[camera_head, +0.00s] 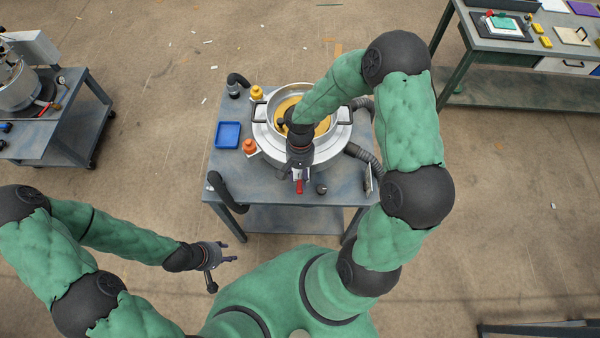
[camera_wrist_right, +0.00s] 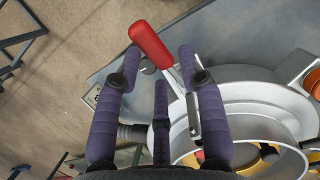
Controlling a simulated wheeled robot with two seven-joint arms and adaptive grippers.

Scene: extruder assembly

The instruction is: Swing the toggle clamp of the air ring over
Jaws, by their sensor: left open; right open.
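The toggle clamp's red handle (camera_head: 299,186) points toward the front of the table, at the near side of the air ring (camera_head: 341,147). In the right wrist view, the red handle (camera_wrist_right: 150,45) lies between and just beyond the fingertips, with its metal lever (camera_wrist_right: 192,112) running down toward the silver ring (camera_wrist_right: 255,105). My right gripper (camera_head: 299,170) is open above the clamp; its fingers (camera_wrist_right: 160,65) show on both sides of the lever. I cannot tell whether they touch it. My left gripper (camera_head: 228,253) is open and empty, in front of the table and away from the ring.
A side cart (camera_head: 65,120) stands left and a workbench (camera_head: 480,45) back right.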

